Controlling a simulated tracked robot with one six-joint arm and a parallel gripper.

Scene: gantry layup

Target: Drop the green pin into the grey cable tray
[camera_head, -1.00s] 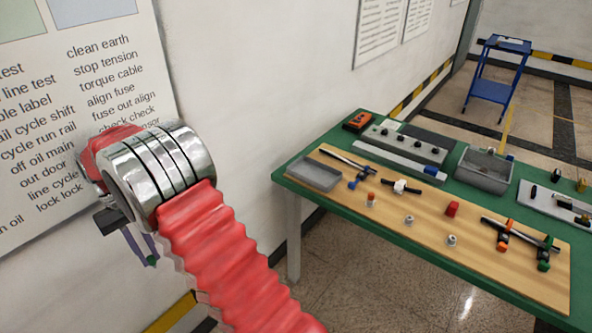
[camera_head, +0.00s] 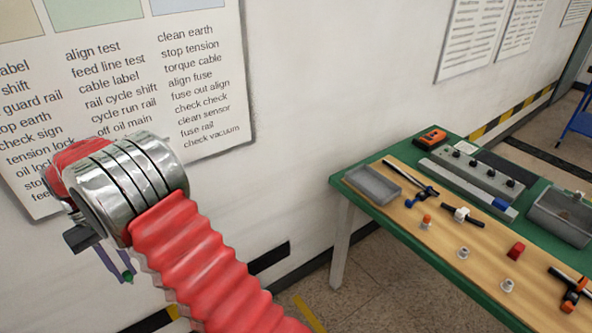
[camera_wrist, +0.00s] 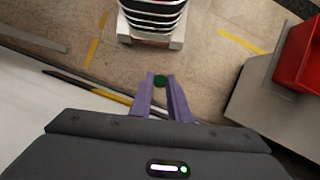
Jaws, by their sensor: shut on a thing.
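The green pin (camera_wrist: 160,81) is held between the purple fingertips of my gripper (camera_wrist: 160,86) in the wrist view, above the floor. In the head view the pin (camera_head: 128,276) shows small at the tips of my gripper (camera_head: 122,270), at the left, in front of the wall and well away from the table. A shallow grey tray (camera_head: 372,184) lies at the near left end of the table. A deeper grey bin (camera_head: 556,226) stands at the right edge. I cannot tell for sure which one is the cable tray. No contents show in the shallow tray.
A wall with posters stands behind my arm. In the wrist view a red bin (camera_wrist: 299,55) is at the right.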

